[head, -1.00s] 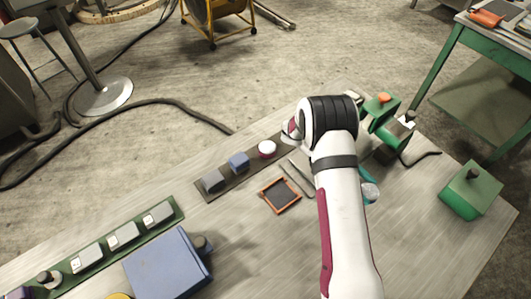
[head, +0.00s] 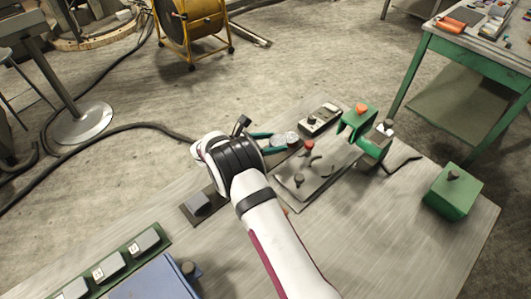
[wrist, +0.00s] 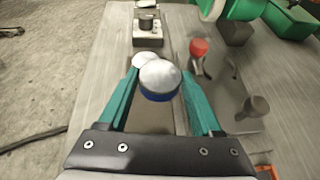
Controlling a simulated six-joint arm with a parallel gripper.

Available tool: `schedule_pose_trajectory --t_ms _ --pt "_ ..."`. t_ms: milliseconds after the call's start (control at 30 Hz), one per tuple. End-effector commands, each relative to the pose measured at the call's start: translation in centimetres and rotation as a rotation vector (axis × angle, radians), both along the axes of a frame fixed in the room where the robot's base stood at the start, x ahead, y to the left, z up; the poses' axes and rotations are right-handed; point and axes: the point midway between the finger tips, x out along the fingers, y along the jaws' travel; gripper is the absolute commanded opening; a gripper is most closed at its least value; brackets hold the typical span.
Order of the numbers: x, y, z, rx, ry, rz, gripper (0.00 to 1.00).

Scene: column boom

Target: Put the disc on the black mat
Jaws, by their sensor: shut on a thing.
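My gripper (wrist: 158,88) has teal fingers and is shut on a round disc (wrist: 160,78) with a pale silvery top and a blue side. In the head view the gripper (head: 272,142) holds the disc (head: 278,145) above the dark strip beyond my arm. Another pale round object (wrist: 144,59) lies just beyond the disc. A dark square with an orange edge, seemingly the black mat, is mostly hidden by my arm in the head view. A bit of its orange edge (wrist: 265,172) shows at the wrist view's lower right.
A grey plate with a red-topped knob (head: 310,147) and other raised parts lies right of the gripper. A meter (head: 320,118), a green clamp-like tool (head: 368,135) and a green box (head: 453,192) stand farther right. A grey block (head: 198,202) sits left. The front right table is clear.

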Motion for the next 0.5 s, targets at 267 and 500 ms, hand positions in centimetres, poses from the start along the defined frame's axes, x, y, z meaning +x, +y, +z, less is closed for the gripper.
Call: schedule_pose_trajectory --t_ms 267,500 --pt "0.5 1.6 -3.9 0.0 0.0 -0.003 0.0" --pt "0.5 1.6 -5.0 0.001 -0.001 -0.003 0.0"
